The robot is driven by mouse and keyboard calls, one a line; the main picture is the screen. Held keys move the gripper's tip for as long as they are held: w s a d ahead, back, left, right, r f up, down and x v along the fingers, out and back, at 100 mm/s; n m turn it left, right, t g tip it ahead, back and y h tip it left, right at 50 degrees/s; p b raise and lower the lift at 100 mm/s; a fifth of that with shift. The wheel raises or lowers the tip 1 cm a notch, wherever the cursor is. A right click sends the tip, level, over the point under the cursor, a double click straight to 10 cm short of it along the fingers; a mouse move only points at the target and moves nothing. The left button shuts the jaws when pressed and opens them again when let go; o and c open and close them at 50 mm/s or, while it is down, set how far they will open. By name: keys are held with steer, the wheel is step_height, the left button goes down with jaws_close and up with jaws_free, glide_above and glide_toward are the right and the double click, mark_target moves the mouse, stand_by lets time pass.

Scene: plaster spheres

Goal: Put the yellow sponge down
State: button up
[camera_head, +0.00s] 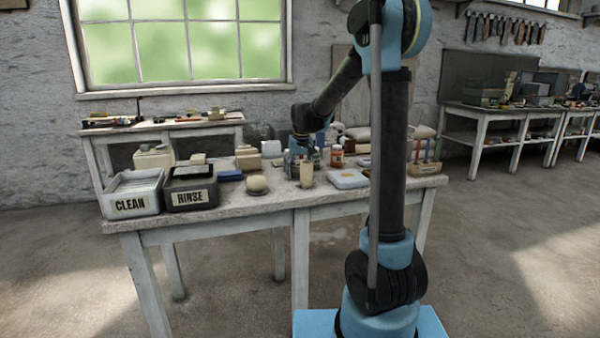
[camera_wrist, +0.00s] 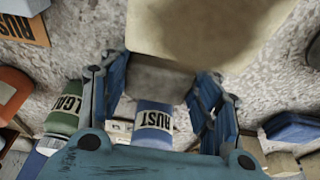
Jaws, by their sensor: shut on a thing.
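My gripper (camera_wrist: 160,92) is shut on a pale yellowish block, the yellow sponge (camera_wrist: 160,76), in the wrist view. Its blue fingers stand on either side of the block's shaded face. The block's lighter face fills the top of that view. In the head view my gripper (camera_head: 298,143) is small and low over the middle of the table (camera_head: 270,204), among bottles. A pale upright shape (camera_head: 306,175) shows just below it; I cannot tell whether this is the sponge. The contact between sponge and table is not clear.
A CLEAN tub (camera_head: 132,203) and a RINSE tub (camera_head: 190,196) stand at the table's left end. A pale sphere (camera_head: 257,183) sits right of them, and a white-blue box (camera_head: 348,179) lies to the right. Labelled blue (camera_wrist: 153,116) and green (camera_wrist: 66,108) containers are close to my fingers.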

steer(key=shift+f, duration=0.1)
steer(key=o, duration=0.9)
steer(key=a+v, duration=0.1)
steer(key=v, duration=1.1)
steer(key=s+d+f, duration=0.1)
steer(key=s+d, duration=0.6)
steer(key=s, duration=0.3)
steer(key=s+d+f+m, duration=0.1)
steer(key=s+d+f, duration=0.2)
steer(key=s+f, duration=0.3)
steer(key=s+d+f+m, duration=0.1)
steer(key=s+d+f, duration=0.3)
steer(key=s, duration=0.8)
steer(key=s+d+f+m, duration=0.1)
steer(key=s+d+f, duration=0.3)
steer(key=s+f, duration=0.4)
steer(key=shift+s+g+h, duration=0.3)
steer(key=shift+s+h, duration=0.1)
steer(key=shift+s, duration=0.7)
